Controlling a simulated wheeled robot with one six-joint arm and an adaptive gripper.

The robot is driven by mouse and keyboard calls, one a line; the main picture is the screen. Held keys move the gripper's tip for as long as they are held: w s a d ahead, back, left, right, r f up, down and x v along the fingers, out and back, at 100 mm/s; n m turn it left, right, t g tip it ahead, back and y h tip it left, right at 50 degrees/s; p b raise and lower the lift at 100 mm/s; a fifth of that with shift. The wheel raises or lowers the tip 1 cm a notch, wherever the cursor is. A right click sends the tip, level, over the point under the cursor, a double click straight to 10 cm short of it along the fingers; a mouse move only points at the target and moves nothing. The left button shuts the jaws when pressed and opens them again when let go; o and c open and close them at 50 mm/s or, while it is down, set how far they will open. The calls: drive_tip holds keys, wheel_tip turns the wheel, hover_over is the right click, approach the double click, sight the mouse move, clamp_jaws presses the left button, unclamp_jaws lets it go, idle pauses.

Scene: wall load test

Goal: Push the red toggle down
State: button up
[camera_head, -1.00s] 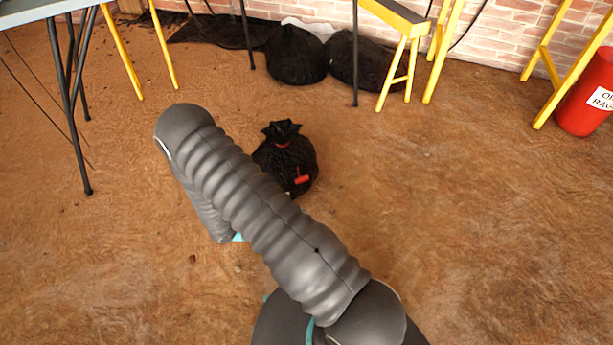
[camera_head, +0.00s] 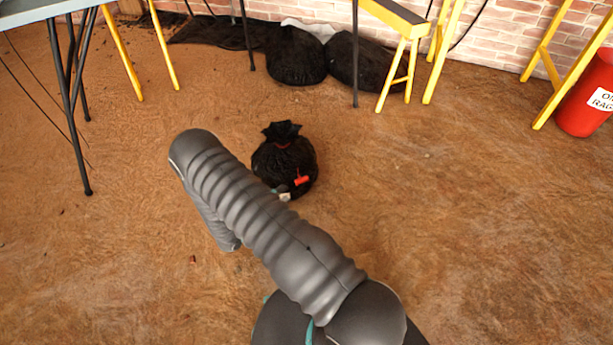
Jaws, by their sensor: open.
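A black tied bag (camera_head: 270,160) stands on the brown floor near the middle of the view. A small red piece (camera_head: 302,180), which looks like the red toggle, sits on the bag's lower right front. A thin red band shows at the bag's neck. My grey ribbed arm crosses in front, left of and below the bag. My gripper cannot be made out; it seems hidden behind the arm. A small pale and teal bit (camera_head: 283,193) shows at the bag's base, by the arm's edge; I cannot tell what it is.
More black bags (camera_head: 296,58) lie by the brick wall. Yellow trestle legs (camera_head: 398,75) and a red bin (camera_head: 587,100) stand at the back and right. A table with dark legs (camera_head: 69,110) is at left. The floor right of the bag is clear.

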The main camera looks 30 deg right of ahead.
sight(301, 181)
drive_tip(key=x, duration=1.2)
drive_tip(key=shift+d+f, duration=0.1)
drive_tip(key=shift+d, duration=0.15)
clamp_jaws()
